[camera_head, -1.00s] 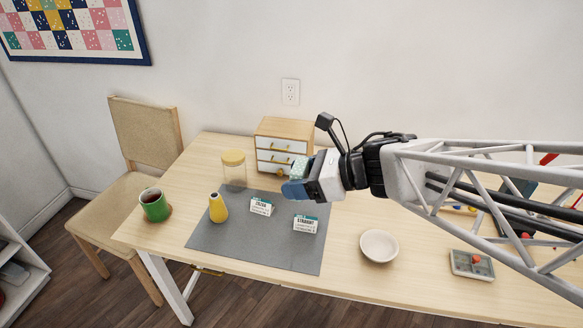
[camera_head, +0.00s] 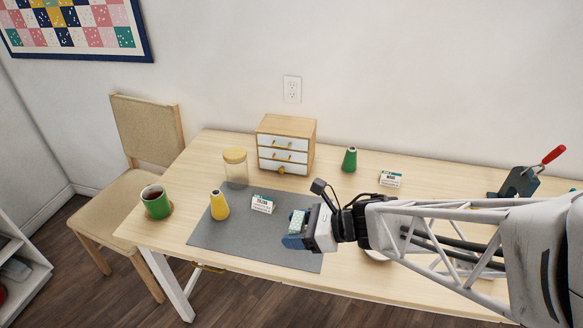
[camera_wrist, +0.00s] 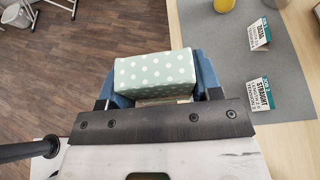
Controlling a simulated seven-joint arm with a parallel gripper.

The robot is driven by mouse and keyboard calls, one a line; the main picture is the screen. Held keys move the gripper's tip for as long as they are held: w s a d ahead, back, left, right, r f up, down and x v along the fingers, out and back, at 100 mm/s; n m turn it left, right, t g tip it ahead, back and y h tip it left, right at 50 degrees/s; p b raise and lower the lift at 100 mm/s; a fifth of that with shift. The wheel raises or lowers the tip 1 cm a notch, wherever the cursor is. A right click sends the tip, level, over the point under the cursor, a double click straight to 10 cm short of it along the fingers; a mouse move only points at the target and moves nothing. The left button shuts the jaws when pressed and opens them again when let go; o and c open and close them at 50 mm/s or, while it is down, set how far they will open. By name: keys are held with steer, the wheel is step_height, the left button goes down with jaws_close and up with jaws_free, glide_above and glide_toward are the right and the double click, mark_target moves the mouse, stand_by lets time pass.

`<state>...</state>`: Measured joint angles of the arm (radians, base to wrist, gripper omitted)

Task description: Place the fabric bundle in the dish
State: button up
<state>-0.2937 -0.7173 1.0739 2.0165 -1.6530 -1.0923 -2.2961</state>
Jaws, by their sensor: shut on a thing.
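The fabric bundle (camera_head: 298,219) is pale green with white dots. It also shows large in the wrist view (camera_wrist: 155,72), between the blue fingers. My gripper (camera_head: 294,238) is shut on it and holds it over the right part of the grey mat (camera_head: 225,238). In the wrist view, the floor shows beyond the bundle. The dish, a white bowl (camera_head: 376,256), is on the table to the right of my gripper. My arm hides most of it in the head view, and it is not in the wrist view.
On or by the mat are a yellow cone (camera_head: 219,206), a lidded jar (camera_head: 236,170) and cards (camera_head: 262,204) (camera_wrist: 262,95). A small drawer cabinet (camera_head: 285,145), green cone (camera_head: 349,160) and another card (camera_head: 390,178) stand behind. A green mug (camera_head: 155,203) is at left.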

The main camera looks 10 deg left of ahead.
step_height(320, 180, down, 14)
steer(key=shift+f, duration=0.2)
glide_above(276, 238)
steer(key=shift+f, duration=0.7)
steer(key=shift+f, duration=0.1)
stand_by(0.4)
steer(key=shift+f, duration=1.7)
steer(key=shift+f, duration=0.1)
steer(key=o, duration=0.9)
